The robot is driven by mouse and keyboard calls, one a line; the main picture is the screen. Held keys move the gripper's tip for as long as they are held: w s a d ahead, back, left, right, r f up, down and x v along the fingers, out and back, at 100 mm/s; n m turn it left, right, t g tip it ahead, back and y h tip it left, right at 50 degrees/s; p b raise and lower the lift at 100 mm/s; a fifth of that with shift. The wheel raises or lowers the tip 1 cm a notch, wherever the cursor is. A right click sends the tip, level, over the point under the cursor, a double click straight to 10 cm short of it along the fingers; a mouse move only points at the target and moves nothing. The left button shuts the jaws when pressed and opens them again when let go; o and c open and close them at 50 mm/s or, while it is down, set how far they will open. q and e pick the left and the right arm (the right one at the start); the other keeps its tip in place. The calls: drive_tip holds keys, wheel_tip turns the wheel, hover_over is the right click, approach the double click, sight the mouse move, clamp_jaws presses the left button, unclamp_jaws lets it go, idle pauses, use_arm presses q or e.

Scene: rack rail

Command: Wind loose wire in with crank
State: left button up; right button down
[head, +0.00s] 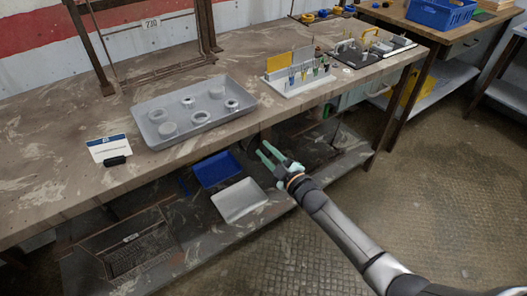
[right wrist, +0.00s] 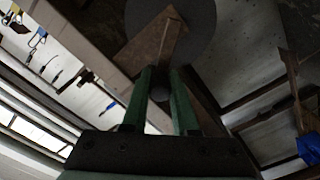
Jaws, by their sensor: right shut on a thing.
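My right gripper (head: 262,148) reaches in under the front edge of the workbench, its green fingers pointing towards the dark space below the top. In the right wrist view its fingers (right wrist: 162,72) are closed around a dark, round-ended crank handle (right wrist: 162,94). Beyond the fingertips is a large dark grey disc (right wrist: 198,38), with a brown bar or block in front of it. How the handle joins these parts is hidden. I cannot make out any loose wire in either view. My left gripper is not in view.
The workbench (head: 60,190) carries a grey tray (head: 215,125) of round parts, a card stand (head: 110,149) and a tool holder (head: 297,75). A blue bin (head: 217,168) and a white bin (head: 240,200) sit on the lower shelf. The floor at right is open.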

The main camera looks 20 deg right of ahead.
drive_tip(key=shift+w+d+r+m+p, duration=0.15)
drive_tip(key=shift+d+r+m+p, duration=0.25)
drive_tip(key=shift+m, duration=0.6)
drive_tip(key=shift+w+d+r+m, duration=0.15)
drive_tip(key=shift+d+m, duration=0.3)
drive_tip(key=shift+m, duration=0.35)
drive_tip(key=shift+w+d+m, duration=0.1)
drive_tip(key=shift+d+m, duration=0.2)
drive_tip(key=shift+m, duration=0.4)
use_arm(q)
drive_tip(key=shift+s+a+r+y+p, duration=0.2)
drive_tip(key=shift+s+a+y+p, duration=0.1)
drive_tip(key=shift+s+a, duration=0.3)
use_arm(e)
drive_tip(key=shift+w+d+m, duration=0.2)
drive_tip(key=shift+d+m, duration=0.25)
drive_tip(key=shift+m, duration=0.55)
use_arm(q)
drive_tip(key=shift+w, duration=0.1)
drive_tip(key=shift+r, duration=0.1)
use_arm(e)
drive_tip(key=c, duration=0.7)
unclamp_jaws()
drive_tip(key=shift+s, duration=0.1)
